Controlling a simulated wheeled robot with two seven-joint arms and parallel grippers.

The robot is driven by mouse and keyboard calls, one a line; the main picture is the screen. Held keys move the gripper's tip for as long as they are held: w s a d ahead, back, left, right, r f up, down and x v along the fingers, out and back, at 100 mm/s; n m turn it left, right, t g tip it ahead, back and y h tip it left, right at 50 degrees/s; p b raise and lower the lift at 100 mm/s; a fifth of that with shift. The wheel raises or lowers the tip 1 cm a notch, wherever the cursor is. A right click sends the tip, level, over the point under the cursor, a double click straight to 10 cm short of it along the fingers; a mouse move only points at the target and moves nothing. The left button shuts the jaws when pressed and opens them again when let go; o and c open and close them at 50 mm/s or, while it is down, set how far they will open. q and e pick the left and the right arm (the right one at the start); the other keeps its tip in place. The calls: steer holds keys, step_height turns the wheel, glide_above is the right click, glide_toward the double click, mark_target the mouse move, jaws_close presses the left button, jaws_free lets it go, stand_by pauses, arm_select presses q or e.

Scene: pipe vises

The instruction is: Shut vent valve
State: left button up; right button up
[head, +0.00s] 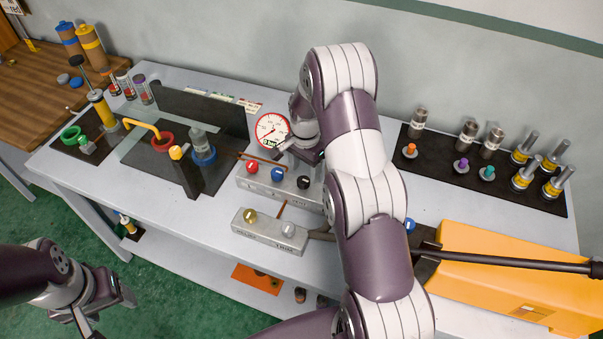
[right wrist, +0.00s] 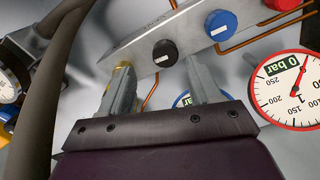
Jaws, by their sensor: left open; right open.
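An upper grey valve block (head: 268,188) carries a red knob (head: 252,168), a blue knob (head: 278,174) and a black knob (head: 303,182). A lower block (head: 262,236) carries a yellow knob (head: 250,215) and a grey knob (head: 288,228). My right gripper (head: 287,148) is open and empty, just behind the upper block by the gauge. In the right wrist view its fingers (right wrist: 162,88) point toward the block, with the black knob (right wrist: 165,53) ahead, apart from them. My left gripper (head: 105,318) is open, low at the left, away from the bench.
A round gauge (head: 271,130) stands behind the upper block and reads 0 bar in the right wrist view (right wrist: 288,92). Copper pipes (right wrist: 262,35) run near the knobs. An orange case (head: 500,270) and a black mat (head: 540,190) with several fittings occupy the right side.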

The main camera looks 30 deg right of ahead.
mark_target(302, 181)
steer(key=f, duration=0.3)
steer(key=w+f, duration=0.1)
steer(key=shift+a+f+p, duration=0.25)
steer(key=shift+a+p, duration=0.05)
steer(key=shift+p, duration=0.1)
steer(key=shift+s+d+f, duration=0.2)
steer(key=shift+s, duration=0.1)
arm_select(q)
steer(key=shift+w+a+r, duration=0.15)
steer(key=shift+w+r, duration=0.1)
steer(key=shift+r, duration=0.3)
arm_select(e)
steer(key=shift+w+a, duration=0.1)
steer(key=shift+w, duration=0.05)
steer(key=c, duration=1)
steer(key=shift+c, duration=0.2)
